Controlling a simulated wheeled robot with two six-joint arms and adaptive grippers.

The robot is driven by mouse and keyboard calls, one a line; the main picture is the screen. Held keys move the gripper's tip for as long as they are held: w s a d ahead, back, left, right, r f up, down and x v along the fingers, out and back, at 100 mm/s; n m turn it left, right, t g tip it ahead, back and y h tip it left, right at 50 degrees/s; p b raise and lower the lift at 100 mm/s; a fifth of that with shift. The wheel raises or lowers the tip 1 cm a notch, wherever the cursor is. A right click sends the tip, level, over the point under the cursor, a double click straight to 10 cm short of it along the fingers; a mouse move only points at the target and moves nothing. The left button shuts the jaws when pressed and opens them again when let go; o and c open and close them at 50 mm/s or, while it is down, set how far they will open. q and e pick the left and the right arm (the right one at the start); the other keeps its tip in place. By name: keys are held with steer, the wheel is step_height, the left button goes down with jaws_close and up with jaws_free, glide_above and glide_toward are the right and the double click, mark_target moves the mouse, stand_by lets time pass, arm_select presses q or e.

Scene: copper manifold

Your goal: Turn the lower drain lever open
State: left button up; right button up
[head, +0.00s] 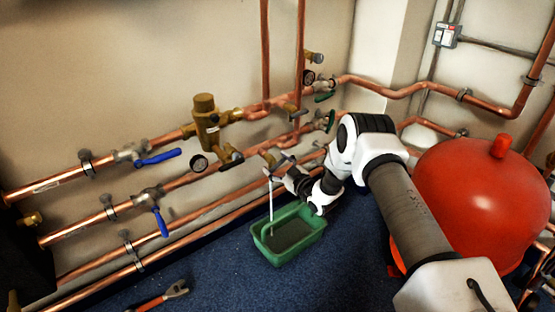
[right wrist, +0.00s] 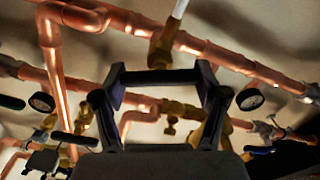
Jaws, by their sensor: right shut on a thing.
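The lower drain valve (head: 268,157) is a small brass fitting on the lower copper pipe, above a green tray (head: 259,246). A thin pale stream (head: 270,195) runs from its spout down towards the tray. My right gripper (head: 285,169) reaches in from the right and is shut at the drain lever (head: 286,158), which is small and mostly hidden by the fingers. In the right wrist view the dark fingers (right wrist: 157,76) close across the middle, with the brass spout (right wrist: 162,45) just beyond them. My left gripper is not in view.
A red tank (head: 480,200) stands right of my arm. An orange-handled tool (head: 160,298) lies on the blue floor.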

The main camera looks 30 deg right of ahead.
steer(key=n+p, duration=0.1)
steer(key=n, duration=0.1)
steer(key=n+p, duration=0.1)
steer(key=shift+a+r+n+p, duration=0.1)
steer(key=shift+r+n+p, duration=0.1)
steer(key=shift+n+p, duration=0.2)
steer(key=n+p, duration=0.2)
steer(key=n, duration=0.1)
steer(key=shift+f+n, duration=0.1)
steer(key=shift+n, duration=0.2)
steer(key=n+p, duration=0.3)
steer(key=n, duration=0.1)
steer(key=shift+f, duration=0.1)
steer(key=shift+f+n+p, duration=0.15)
steer(key=shift+n+p, duration=0.2)
steer(key=shift+n, duration=0.65)
steer(key=shift+a, duration=0.1)
steer(key=o, duration=1.2)
steer(key=shift+w+f, duration=0.1)
steer(key=shift+c, duration=0.2)
